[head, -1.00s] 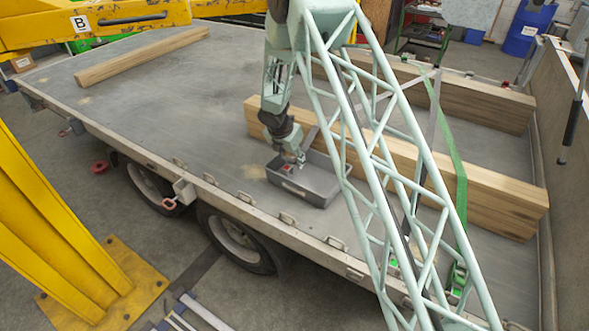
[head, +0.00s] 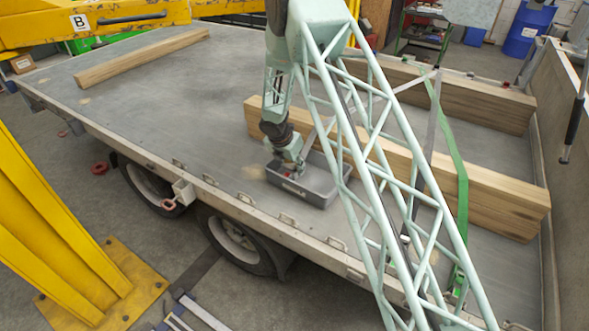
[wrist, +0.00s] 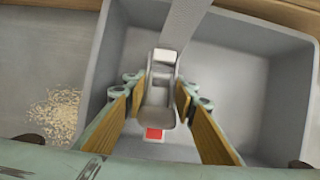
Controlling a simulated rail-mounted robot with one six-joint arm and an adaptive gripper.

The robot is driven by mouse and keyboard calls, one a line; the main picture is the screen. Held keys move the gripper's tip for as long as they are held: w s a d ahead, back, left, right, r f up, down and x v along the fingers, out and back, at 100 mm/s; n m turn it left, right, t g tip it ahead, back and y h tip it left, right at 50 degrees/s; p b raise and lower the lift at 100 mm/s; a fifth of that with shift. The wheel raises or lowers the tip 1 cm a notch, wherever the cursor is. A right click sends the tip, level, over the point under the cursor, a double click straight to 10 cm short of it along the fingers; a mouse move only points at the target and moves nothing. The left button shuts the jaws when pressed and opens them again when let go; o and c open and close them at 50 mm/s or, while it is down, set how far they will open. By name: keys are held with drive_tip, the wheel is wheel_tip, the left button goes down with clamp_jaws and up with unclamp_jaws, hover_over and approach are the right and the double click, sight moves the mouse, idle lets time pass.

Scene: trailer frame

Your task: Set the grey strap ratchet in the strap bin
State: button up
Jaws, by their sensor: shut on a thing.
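The grey strap bin (head: 325,200) stands on the trailer deck against the side of the long timber. My gripper (head: 290,170) is over the left part of the bin, low at its opening. In the wrist view my gripper (wrist: 157,92) is shut on the grey strap ratchet (wrist: 157,105), with a finger on each side of it. A grey strap (wrist: 185,22) runs from the ratchet up past the bin's rim (wrist: 93,65). A small red patch (wrist: 153,134) shows just below the ratchet. I cannot tell whether the ratchet touches the bin floor.
Stacked timber (head: 490,195) lies behind the bin, with a green strap (head: 455,165) over it. Another timber (head: 140,58) lies at the far left. Pale grains (wrist: 55,115) lie beside the bin.

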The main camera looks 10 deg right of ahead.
drive_tip(key=shift+f, duration=0.1)
drive_tip(key=o, duration=1)
drive_tip(key=shift+p+v, duration=1.1)
drive_tip(key=shift+v, duration=5)
